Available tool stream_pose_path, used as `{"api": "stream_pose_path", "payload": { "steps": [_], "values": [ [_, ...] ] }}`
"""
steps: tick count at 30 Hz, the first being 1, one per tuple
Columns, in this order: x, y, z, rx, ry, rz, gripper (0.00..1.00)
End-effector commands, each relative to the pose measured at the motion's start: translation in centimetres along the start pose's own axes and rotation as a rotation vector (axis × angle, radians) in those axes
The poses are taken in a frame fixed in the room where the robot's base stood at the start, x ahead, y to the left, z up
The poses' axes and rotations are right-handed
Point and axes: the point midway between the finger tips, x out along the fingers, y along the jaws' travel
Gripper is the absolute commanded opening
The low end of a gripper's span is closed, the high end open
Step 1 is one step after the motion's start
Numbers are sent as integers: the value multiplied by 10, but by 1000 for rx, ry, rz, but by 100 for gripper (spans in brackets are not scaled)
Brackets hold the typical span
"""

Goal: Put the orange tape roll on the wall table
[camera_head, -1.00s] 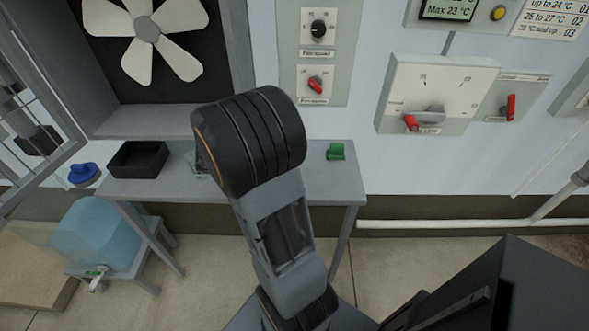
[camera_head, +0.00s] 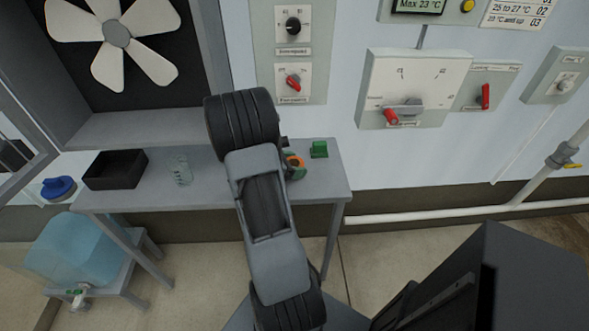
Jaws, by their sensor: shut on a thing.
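The orange tape roll (camera_head: 296,160) shows in part at the right side of my arm, over the right half of the grey wall table (camera_head: 225,188). My gripper (camera_head: 290,163) is mostly hidden behind my own arm. It is shut on the orange tape roll. I cannot tell whether the roll touches the table top or is held just above it.
On the table stand a black open box (camera_head: 115,169), a clear glass beaker (camera_head: 180,169) and a small green block (camera_head: 319,149) close to the right of the roll. A fan (camera_head: 117,34) and control panels (camera_head: 292,50) are on the wall behind. A blue water container (camera_head: 80,248) stands lower left.

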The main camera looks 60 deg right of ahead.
Motion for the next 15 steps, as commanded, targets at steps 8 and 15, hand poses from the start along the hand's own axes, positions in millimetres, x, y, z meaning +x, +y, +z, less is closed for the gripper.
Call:
{"api": "stream_pose_path", "payload": {
  "steps": [8,15],
  "values": [
    [7,0,-18,1,-1,1,49],
    [7,0,-18,1,0,1,49]
  ]
}}
